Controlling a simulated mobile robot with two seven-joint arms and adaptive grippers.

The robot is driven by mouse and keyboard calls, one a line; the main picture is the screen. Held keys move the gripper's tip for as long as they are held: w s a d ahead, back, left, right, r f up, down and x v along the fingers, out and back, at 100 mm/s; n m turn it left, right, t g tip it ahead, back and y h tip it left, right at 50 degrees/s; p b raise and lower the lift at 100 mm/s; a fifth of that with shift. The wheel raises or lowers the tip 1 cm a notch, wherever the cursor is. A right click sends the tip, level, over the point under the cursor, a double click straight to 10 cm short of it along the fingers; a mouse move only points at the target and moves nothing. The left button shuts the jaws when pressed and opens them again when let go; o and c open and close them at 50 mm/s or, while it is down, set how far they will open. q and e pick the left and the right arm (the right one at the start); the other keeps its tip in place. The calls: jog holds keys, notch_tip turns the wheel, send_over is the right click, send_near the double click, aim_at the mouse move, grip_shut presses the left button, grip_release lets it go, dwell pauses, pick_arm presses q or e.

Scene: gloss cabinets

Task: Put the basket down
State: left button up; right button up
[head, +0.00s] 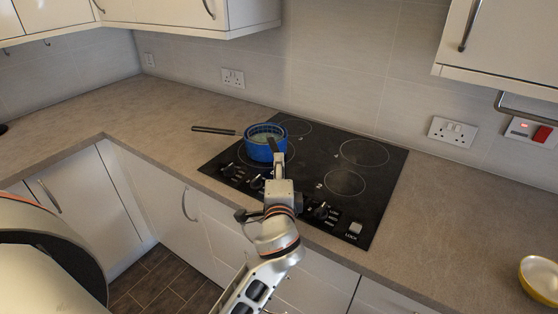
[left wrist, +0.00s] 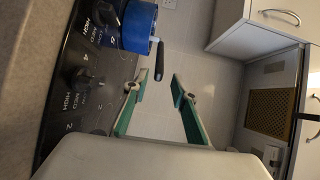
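A blue round pot (head: 258,151) stands on the left part of the black hob, with a long dark handle to its left. Its inside is pale, and a basket in it (head: 262,135) cannot be clearly told apart. A short dark handle (head: 272,144) juts over the near rim toward my left gripper. The left wrist view shows the pot (left wrist: 139,25) and this handle (left wrist: 159,62) just beyond the fingertips. My left gripper (left wrist: 155,82) is open, one finger above the other, with nothing held; in the head view it (head: 278,158) is at the pot's near side. My right gripper is not in view.
The hob (head: 375,190) has bare rings right of the pot and knobs along its front. Beige worktop (head: 150,115) is clear on the left. A yellow bowl (head: 540,278) is at the far right. Wall cabinets (head: 180,15) hang above.

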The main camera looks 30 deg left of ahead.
pick_arm(q)
jog(key=shift+b+v, duration=0.35)
jog(key=shift+v, duration=2.35)
jog(key=s+a+f+n+g+h, duration=0.25)
jog(key=s+a+f+g, duration=0.2)
jog(key=s+f, duration=0.55)
jog(key=s+a+f+n+g+h, duration=0.1)
jog(key=s+a+f+n+g, duration=0.3)
jog(key=s+f, duration=0.6)
jog(key=d+f+n+t+h, duration=0.1)
jog(key=d+f+t+h, duration=0.3)
jog(key=d+f, duration=1)
jog(key=w+d+h, duration=0.1)
jog(key=h, duration=0.2)
jog(key=shift+d+n, duration=0.1)
jog(key=shift+n, duration=0.15)
